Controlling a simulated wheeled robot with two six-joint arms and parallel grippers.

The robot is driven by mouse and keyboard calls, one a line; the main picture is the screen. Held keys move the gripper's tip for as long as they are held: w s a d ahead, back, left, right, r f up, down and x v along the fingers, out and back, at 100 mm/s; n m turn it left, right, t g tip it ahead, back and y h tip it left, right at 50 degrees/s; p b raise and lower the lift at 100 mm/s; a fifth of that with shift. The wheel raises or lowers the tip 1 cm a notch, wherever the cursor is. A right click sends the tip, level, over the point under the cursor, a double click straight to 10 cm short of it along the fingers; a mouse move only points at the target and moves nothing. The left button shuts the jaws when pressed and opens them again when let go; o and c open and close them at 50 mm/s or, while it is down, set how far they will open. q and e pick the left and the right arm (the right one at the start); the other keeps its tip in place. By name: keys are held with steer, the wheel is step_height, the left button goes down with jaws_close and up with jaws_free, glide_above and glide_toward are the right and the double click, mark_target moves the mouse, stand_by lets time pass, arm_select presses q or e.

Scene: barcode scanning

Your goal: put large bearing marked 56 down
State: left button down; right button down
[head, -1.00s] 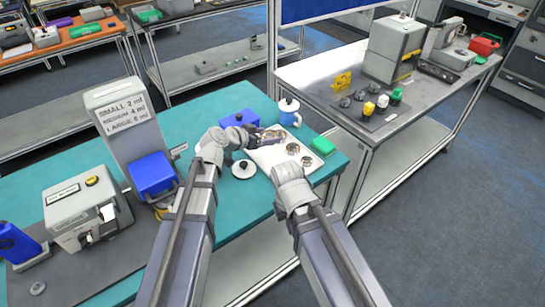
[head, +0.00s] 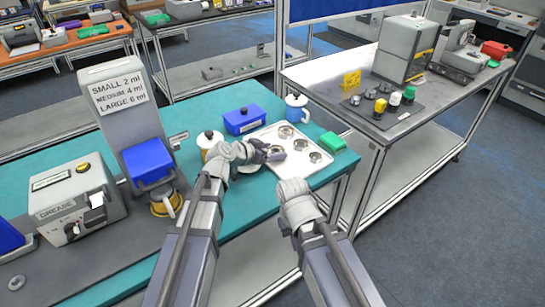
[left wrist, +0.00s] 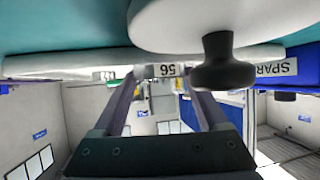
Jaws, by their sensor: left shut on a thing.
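The white tray (head: 262,137) lies on the teal table, with several round metal bearings or seats in it, such as the one at its right (head: 315,157). My left gripper (head: 272,153) is at the tray's left front part, shut on a dark round piece, the large bearing (head: 277,154). A label reading 56 shows between the fingertips in the left wrist view (left wrist: 165,70). The gripper hides much of the bearing, and I cannot tell whether it touches the tray. My right gripper (head: 298,188) is low in front of the table; its fingers are hidden.
A white lid with a black knob (left wrist: 222,60) is close to the left fingers. A blue box (head: 243,121), a lidded pot (head: 209,140) and a blue-and-white mug (head: 296,108) stand behind. A green box (head: 332,141) is right of the tray. The grease machine (head: 75,195) is at left.

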arm_select(q)
steer(key=shift+f, duration=0.15)
jaws_free()
stand_by(0.4)
steer(key=shift+r, duration=0.3)
steer(key=p+v, duration=0.4)
steer(key=v, duration=0.3)
steer(key=shift+s, duration=0.1)
steer(key=shift+s+a, duration=0.1)
steer(key=shift+a, duration=0.05)
